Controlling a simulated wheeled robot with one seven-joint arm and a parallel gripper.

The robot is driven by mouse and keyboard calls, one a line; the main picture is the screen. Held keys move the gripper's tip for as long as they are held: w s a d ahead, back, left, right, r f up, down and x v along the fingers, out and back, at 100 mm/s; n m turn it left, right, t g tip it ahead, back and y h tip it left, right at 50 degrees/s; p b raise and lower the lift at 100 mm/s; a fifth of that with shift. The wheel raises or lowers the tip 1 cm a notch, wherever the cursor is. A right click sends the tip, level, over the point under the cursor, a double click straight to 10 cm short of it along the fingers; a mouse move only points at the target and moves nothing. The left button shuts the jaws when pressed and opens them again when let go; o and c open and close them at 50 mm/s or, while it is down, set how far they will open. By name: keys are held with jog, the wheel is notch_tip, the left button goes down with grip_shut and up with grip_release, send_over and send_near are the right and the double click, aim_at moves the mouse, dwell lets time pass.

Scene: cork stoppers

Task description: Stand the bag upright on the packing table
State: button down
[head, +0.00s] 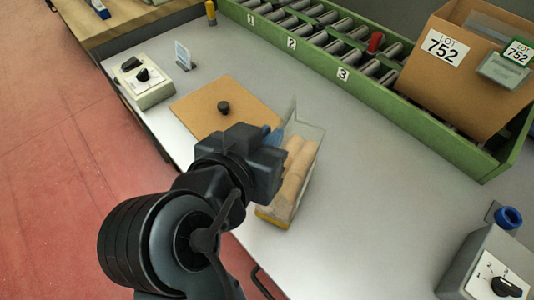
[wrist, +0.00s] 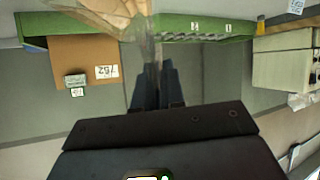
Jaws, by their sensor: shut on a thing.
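The bag (head: 299,165) is clear film with tan cork stoppers inside and a yellow band at its bottom end. It is just right of my gripper (head: 275,138) in the head view, top up and a little tilted. My gripper is shut on its film; my gripper's body hides part of the bag's left side. In the wrist view the bag (wrist: 120,12) shows at the top edge, beyond the fingertips of my gripper (wrist: 158,65). The bag is over the grey packing table (head: 370,200); I cannot tell whether its bottom touches the top.
A brown board (head: 205,112) with a black knob lies left of the bag. A switch box (head: 143,85) stands at the far left. A green roller conveyor (head: 405,120) with a LOT 752 carton (head: 450,85) runs along the back. Another dial box (head: 490,270) is at right. The table's right middle is clear.

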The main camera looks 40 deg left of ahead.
jog(key=shift+f+b, duration=1.2)
jog(key=shift+f, duration=0.45)
jog(key=shift+f, duration=0.15)
jog(key=c, duration=1.2)
grip_release()
jog(key=shift+r, duration=0.2)
jog(key=v, duration=1.2)
